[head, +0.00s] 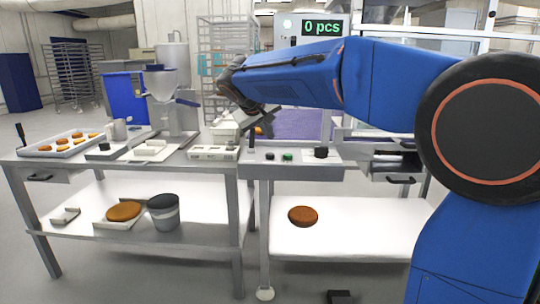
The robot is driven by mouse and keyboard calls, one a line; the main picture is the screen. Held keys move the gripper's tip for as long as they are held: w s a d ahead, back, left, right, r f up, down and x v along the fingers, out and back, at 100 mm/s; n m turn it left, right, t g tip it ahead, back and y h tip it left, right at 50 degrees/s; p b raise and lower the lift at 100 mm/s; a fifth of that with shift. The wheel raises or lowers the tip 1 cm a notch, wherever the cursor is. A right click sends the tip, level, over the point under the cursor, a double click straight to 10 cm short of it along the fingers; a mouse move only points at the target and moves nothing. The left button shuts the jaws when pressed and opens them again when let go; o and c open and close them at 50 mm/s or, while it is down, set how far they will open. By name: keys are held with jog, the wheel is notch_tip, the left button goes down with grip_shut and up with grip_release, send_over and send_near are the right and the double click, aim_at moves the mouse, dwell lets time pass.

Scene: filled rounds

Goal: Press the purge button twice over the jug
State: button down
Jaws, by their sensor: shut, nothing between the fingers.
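A hopper machine (162,84) with a pale funnel stands on the left steel table. A small light grey jug (118,130) with a handle stands to its left, beside the machine rather than clearly under it. Several buttons show: a dark one on a small box (104,147) in front of the jug, and a dark one (270,156), a green one (287,157) and a larger black knob (321,152) on the right table's front panel. I cannot tell which is the purge button. My gripper (256,122) is shut and empty, above the right table's left end, far right of the jug; its fingertips are small and unclear.
A tray of filled rounds (62,145) lies at the table's left end. A white flat device (214,152) and a pale plate (153,151) lie near the front edge. A bucket (164,214) stands on the lower shelf. The sign (321,28) reads 0 pcs.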

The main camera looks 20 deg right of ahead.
aim_at(269, 155)
jog(key=shift+f, duration=1.7)
jog(key=shift+f, duration=0.15)
dwell(0.7)
jog(key=shift+f, duration=0.3)
jog(key=shift+f, duration=0.55)
dwell(0.9)
dwell(0.4)
jog(key=shift+r, duration=1)
jog(key=shift+r, duration=2.5)
